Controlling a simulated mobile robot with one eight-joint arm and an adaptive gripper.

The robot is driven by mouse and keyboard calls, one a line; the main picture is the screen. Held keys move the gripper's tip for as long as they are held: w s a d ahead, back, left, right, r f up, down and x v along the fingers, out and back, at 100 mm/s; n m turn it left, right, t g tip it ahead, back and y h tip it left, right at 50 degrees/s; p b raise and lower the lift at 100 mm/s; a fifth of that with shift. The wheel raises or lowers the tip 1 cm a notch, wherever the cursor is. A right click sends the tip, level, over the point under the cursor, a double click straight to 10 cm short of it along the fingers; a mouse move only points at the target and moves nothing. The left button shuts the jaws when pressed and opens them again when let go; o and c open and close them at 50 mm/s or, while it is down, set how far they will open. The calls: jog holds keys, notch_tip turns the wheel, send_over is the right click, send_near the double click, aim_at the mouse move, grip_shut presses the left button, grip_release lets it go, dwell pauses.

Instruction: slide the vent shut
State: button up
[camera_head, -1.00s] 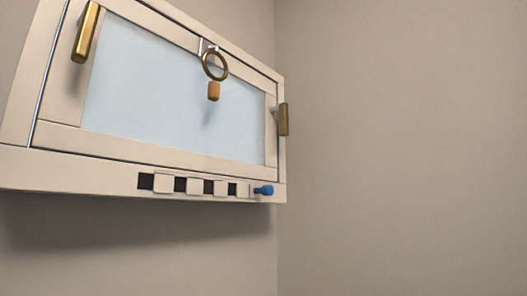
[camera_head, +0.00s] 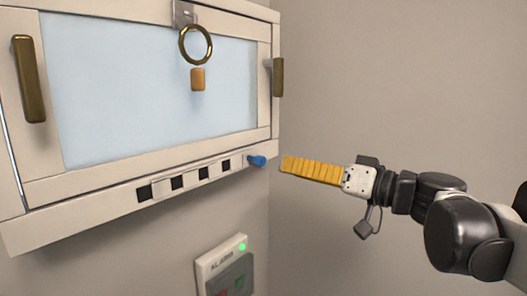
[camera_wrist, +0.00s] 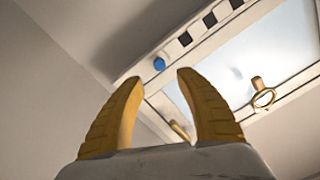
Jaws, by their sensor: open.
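The vent strip (camera_head: 190,178) runs along the bottom rail of a cream window frame in the head view, with several dark open slots between pale slats. Its blue knob (camera_head: 257,161) sticks out at the right end of the strip. In the wrist view the blue knob (camera_wrist: 159,64) shows above and between the fingertips, with the dark slots (camera_wrist: 210,20) up to its right. My gripper (camera_head: 285,164) has yellow ribbed fingers and is just right of the knob, apart from it. In the wrist view my gripper (camera_wrist: 160,75) is open, with nothing between its fingers.
Brass handles stand at the window's left (camera_head: 29,79) and right (camera_head: 278,77). A wall panel (camera_head: 222,266) with a green light is below. The right wall is bare.

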aim_at(264, 161)
jog(key=p+x, duration=0.2)
jog(key=x, duration=0.7)
jog(key=shift+w+a, duration=0.1)
grip_shut()
